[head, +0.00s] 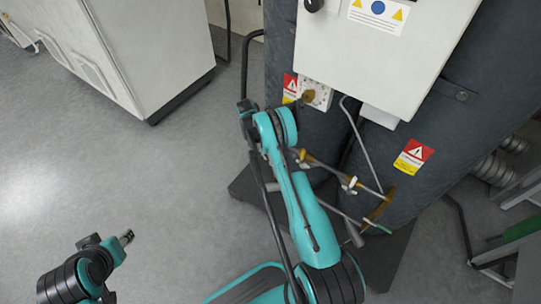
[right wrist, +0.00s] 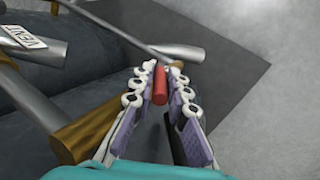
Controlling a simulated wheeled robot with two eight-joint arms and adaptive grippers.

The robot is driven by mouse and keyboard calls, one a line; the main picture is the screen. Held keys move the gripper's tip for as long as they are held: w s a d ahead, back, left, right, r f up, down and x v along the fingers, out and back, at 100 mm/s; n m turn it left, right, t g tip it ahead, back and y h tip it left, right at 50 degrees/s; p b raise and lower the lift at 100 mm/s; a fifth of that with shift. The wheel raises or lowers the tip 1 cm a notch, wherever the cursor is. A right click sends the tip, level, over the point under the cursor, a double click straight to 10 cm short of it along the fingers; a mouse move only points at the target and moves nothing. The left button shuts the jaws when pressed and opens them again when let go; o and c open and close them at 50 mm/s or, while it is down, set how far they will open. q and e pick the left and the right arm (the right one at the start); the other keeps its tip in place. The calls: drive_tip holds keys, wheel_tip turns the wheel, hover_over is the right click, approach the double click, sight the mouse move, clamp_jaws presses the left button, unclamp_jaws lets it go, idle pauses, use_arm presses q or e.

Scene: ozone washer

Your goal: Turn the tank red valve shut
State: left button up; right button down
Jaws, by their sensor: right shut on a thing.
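In the right wrist view, a red valve handle (right wrist: 160,88) lies between the two finger pads of my right gripper (right wrist: 158,74). The gripper is shut on it near the fingertips. Grey metal pipe runs just beyond the tips. In the head view my right arm covers this spot, so the red handle and right gripper are hidden there. The dark tank (head: 460,100) stands behind brass and steel piping (head: 325,168).
A white control box (head: 385,50) is fixed to the tank above the piping. A brass fitting (right wrist: 80,138) and a "VENT" tag (right wrist: 22,38) are close on the left in the right wrist view. A white cabinet (head: 150,45) stands upper left. Grey floor (head: 120,180) between is clear.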

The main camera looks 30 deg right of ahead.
drive_tip(key=shift+w+f+g, duration=0.1)
drive_tip(key=shift+w+g, duration=0.1)
drive_tip(key=shift+g, duration=0.2)
drive_tip(key=c, duration=1.5)
unclamp_jaws()
drive_tip(key=v, duration=1.2)
drive_tip(key=shift+a, duration=0.25)
